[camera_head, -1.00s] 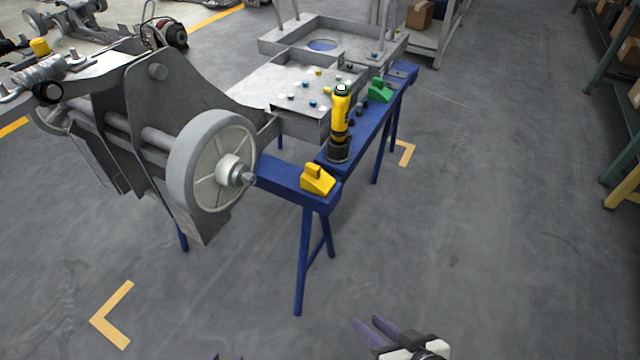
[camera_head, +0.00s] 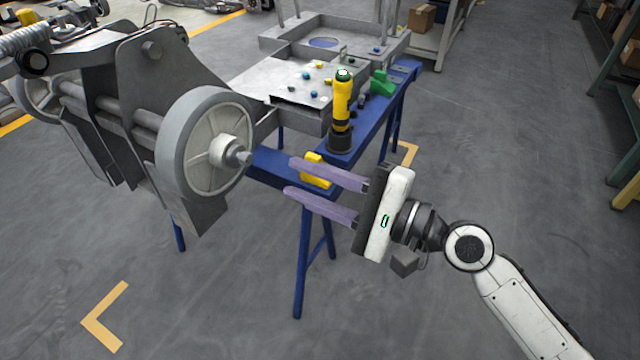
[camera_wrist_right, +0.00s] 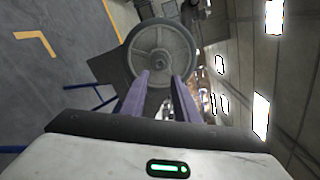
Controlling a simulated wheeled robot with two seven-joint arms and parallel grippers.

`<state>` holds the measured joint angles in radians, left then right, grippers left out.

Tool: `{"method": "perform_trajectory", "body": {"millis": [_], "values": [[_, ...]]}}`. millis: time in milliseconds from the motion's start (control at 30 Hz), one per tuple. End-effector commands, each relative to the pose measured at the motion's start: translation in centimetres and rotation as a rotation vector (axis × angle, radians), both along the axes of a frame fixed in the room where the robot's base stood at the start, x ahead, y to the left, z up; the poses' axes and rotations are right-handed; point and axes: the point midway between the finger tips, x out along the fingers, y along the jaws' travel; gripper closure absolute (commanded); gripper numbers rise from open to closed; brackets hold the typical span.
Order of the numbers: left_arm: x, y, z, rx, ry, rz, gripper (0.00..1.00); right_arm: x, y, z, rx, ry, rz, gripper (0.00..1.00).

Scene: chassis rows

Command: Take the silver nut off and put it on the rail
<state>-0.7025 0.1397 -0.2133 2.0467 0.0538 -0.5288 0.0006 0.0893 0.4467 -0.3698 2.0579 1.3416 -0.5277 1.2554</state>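The silver nut (camera_head: 243,157) sits on the end of the axle at the hub of the grey wheel (camera_head: 172,140), on the left of the head view. The wheel also shows straight ahead in the right wrist view (camera_wrist_right: 179,38). My right gripper (camera_head: 289,178) is open and empty, its two purple fingers pointing left toward the hub. The fingertips are a short way right of the nut, apart from it. In the right wrist view the wheel's hub lies beyond the fingertips (camera_wrist_right: 161,77). The blue rail (camera_head: 375,118) runs behind the fingers. My left gripper is not in view.
A yellow block (camera_head: 316,170) sits on the near blue beam, partly behind my right fingers. A yellow and black tool (camera_head: 341,110) stands upright on the rail, with a green block (camera_head: 382,83) farther back. The floor at the right is clear.

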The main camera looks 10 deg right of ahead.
Motion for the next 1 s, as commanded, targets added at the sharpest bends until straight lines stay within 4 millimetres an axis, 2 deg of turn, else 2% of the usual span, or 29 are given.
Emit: {"method": "perform_trajectory", "body": {"millis": [600, 800, 1000], "values": [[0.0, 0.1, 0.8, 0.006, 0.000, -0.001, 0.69, 4.4, 5.9, 0.1, 0.000, -0.001, -0.001, 0.72], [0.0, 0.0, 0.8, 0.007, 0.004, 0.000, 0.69, 5.1, 7.1, 0.0, -0.001, -0.002, 0.000, 0.72], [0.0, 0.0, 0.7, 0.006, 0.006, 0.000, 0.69, 5.4, 7.4, -0.1, -0.003, -0.001, -0.001, 0.72]]}}
